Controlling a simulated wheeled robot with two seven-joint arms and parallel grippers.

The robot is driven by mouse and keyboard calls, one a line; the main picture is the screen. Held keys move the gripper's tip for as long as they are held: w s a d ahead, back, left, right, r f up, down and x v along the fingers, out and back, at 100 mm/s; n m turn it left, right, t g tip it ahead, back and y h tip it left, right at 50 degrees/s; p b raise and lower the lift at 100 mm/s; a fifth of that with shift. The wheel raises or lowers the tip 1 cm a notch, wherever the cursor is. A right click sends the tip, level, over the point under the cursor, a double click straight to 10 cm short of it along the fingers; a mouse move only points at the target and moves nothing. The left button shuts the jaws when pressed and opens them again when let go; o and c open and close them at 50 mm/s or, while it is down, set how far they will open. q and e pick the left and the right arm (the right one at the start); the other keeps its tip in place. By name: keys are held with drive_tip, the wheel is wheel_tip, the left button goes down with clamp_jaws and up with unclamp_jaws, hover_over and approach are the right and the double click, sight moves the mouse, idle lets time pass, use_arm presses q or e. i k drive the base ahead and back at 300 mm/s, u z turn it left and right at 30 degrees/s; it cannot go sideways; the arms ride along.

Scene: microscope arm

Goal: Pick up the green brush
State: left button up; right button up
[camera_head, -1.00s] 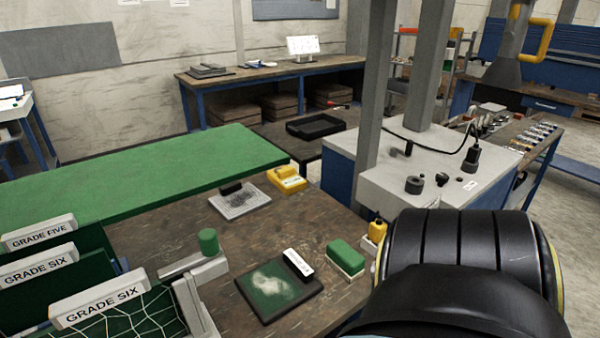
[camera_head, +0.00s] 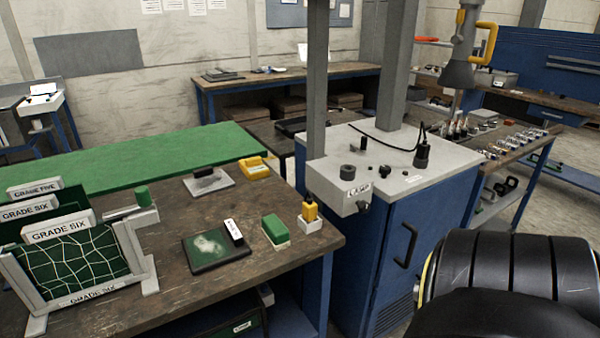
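The green brush (camera_head: 274,228), a block with a green top and a pale underside, sits on the brown wooden bench top (camera_head: 165,267) near its right edge. It stands between a dark board with a green smudged surface (camera_head: 212,247) and a small white holder with a yellow-topped item (camera_head: 310,217). Nothing covers the brush. Neither of my grippers is in view. A black ribbed part of my own arm fills the lower right corner, well to the right of the brush.
A white rack labelled GRADE SIX (camera_head: 75,250) stands at the bench's left. A yellow item (camera_head: 255,167) and a grey plate (camera_head: 208,183) lie behind the brush. A blue cabinet labelled LAMP (camera_head: 400,230) with a grey post stands to the right. Bare bench lies in front of the brush.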

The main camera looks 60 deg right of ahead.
sight(275, 231)
drive_tip(key=z, duration=0.95)
drive_tip(key=i, duration=1)
drive_tip(key=z, duration=0.05)
